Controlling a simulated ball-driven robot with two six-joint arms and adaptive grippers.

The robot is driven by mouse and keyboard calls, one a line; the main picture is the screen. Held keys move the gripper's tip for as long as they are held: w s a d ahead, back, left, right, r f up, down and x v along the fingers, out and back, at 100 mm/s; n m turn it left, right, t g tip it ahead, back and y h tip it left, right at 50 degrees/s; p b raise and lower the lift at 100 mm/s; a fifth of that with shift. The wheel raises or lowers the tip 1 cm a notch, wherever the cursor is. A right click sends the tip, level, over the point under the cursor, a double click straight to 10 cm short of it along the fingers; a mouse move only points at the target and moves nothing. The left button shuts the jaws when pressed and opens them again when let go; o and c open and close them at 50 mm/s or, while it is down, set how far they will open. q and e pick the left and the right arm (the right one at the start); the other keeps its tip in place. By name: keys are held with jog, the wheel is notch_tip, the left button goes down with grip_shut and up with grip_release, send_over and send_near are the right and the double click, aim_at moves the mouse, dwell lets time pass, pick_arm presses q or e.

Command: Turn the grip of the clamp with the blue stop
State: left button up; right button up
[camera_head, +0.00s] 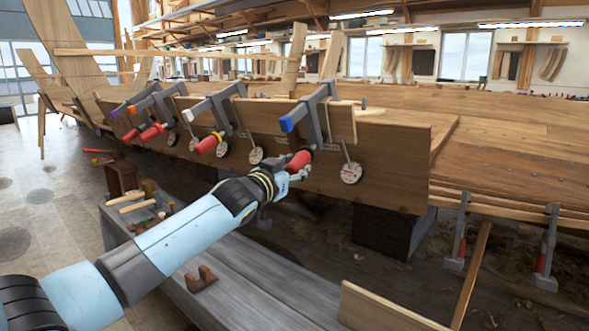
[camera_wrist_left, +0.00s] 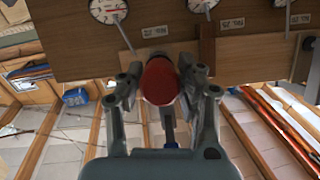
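The clamp with the blue stop (camera_head: 287,124) hangs over the top edge of the plank, right of the other clamps. Its red grip (camera_head: 299,160) points down toward my left gripper (camera_head: 296,174). In the left wrist view the red grip (camera_wrist_left: 160,82) shows nearly end-on between the two fingers of my left gripper (camera_wrist_left: 161,78). The fingers lie close against both sides of it, with no clear gap. The fingers partly hide the grip's edges. My right gripper is not in view.
Clamps with a white stop (camera_head: 188,116), an orange stop (camera_head: 132,109) and a purple stop (camera_head: 117,112) stand to the left. Round dials (camera_head: 351,173) hang along the plank (camera_head: 385,165). A grey bench (camera_head: 265,290) with tools lies below my left arm.

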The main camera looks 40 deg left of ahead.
pick_arm(q)
jog(key=c, duration=0.4)
jog(key=b, duration=0.1)
jog(key=m+y+b, duration=0.1)
jog(key=b, duration=0.1)
jog(key=shift+f+m, duration=0.2)
jog(key=shift+m, duration=0.1)
jog(key=shift+y+b, duration=0.35)
jog(key=shift+y, duration=0.15)
jog(key=shift+m+y+b, duration=0.7)
jog(key=shift+m+b, duration=0.5)
jog(key=shift+m+y+b, duration=0.3)
jog(key=shift+m+b, duration=0.1)
jog(key=shift+b, duration=0.05)
jog(key=shift+r+m, duration=0.15)
jog(key=shift+m, duration=0.15)
jog(key=shift+y+b, duration=0.3)
jog(key=shift+b, duration=0.1)
jog(key=shift+r, duration=0.1)
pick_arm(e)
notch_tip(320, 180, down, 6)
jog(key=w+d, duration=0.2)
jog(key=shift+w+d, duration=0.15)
